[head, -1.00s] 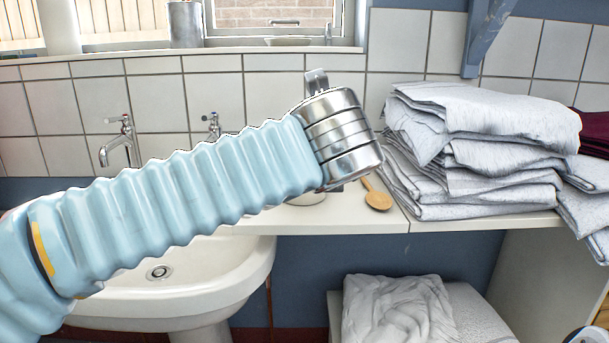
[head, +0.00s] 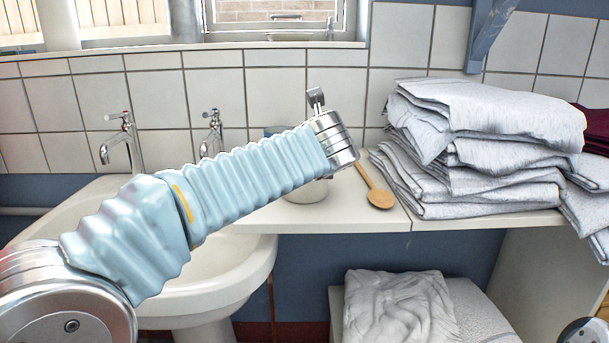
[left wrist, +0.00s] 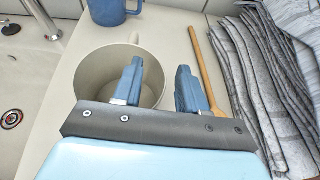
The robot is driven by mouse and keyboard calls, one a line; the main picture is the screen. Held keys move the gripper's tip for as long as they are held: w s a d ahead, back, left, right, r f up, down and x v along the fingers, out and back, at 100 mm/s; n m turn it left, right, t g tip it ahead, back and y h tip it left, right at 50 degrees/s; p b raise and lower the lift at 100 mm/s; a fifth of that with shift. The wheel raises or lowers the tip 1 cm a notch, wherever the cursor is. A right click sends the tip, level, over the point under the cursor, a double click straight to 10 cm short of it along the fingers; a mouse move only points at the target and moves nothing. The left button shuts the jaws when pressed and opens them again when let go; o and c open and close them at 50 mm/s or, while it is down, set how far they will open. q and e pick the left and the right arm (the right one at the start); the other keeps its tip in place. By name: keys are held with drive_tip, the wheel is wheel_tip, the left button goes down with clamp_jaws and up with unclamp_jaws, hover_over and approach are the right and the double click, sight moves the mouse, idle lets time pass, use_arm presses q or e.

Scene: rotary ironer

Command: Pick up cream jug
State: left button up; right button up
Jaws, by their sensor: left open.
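The cream jug (left wrist: 97,82) stands on the counter in the left wrist view, its open top facing up and its handle on the far side. In the head view only a bit of its pale side (head: 306,190) shows below my left arm. My left gripper (left wrist: 158,72) is open and empty. In the left wrist view its left finger overlaps the jug's right side, and the right finger lies to the right of the jug. I cannot tell whether a finger touches it. My right gripper is not in view.
A blue mug (left wrist: 108,10) stands beyond the jug. A wooden spoon (head: 379,198) lies to its right, before a stack of folded grey cloths (head: 480,150). A white sink (head: 240,262) with taps is at the left. A tiled wall (head: 420,40) rises behind.

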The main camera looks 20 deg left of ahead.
use_arm(q)
clamp_jaws()
idle(0.6)
